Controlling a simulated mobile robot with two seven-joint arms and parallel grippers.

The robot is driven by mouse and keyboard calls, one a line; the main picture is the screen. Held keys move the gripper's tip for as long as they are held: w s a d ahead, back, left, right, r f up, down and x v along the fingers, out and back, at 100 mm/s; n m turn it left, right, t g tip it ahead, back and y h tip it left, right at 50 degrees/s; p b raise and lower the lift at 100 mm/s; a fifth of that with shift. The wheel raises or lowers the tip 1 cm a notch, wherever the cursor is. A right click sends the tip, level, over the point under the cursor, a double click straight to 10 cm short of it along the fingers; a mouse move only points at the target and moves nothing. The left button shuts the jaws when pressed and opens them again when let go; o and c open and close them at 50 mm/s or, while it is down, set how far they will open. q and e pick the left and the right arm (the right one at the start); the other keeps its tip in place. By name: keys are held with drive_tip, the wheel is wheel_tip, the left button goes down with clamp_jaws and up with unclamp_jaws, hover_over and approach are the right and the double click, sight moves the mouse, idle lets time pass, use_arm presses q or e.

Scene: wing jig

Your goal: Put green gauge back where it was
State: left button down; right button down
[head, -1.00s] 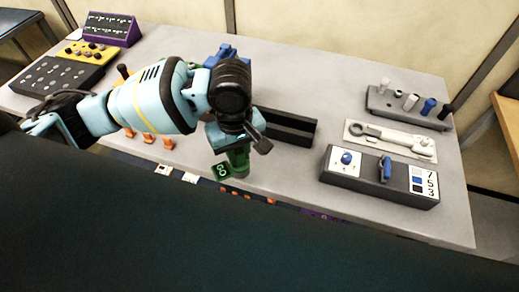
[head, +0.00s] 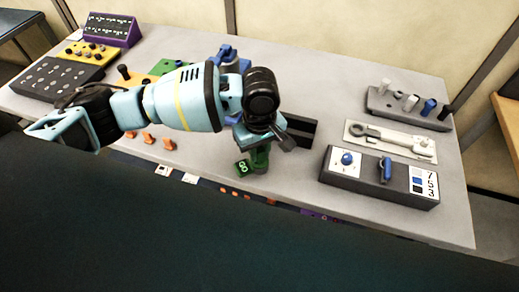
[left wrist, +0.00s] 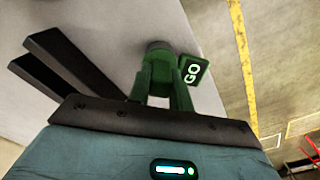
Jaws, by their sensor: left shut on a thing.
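The green gauge (head: 261,158) hangs below my left gripper (head: 260,145), which is shut on it, over the front part of the grey bench. Its dark green "GO" tag (head: 243,168) sticks out to the left in the head view. In the left wrist view the green gauge (left wrist: 165,72) sits in front of the gripper body, with a grey round end and the GO tag beside it. Whether the gauge touches the bench is unclear. My right gripper is not in view.
A black two-rail block (head: 301,130) stands just behind the gripper. To its right are a grey control box (head: 335,185), a white tray with a wrench (head: 390,140) and a peg rack (head: 405,108). Orange clips (head: 148,138) lie front left. Bare bench (head: 300,185) lies right of the gauge.

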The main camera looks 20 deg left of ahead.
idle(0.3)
use_arm(q)
drive_tip(key=c, duration=1.3)
unclamp_jaws()
drive_tip(key=shift+f, duration=0.15)
drive_tip(key=shift+o, duration=0.2)
wheel_tip(320, 180, up, 12)
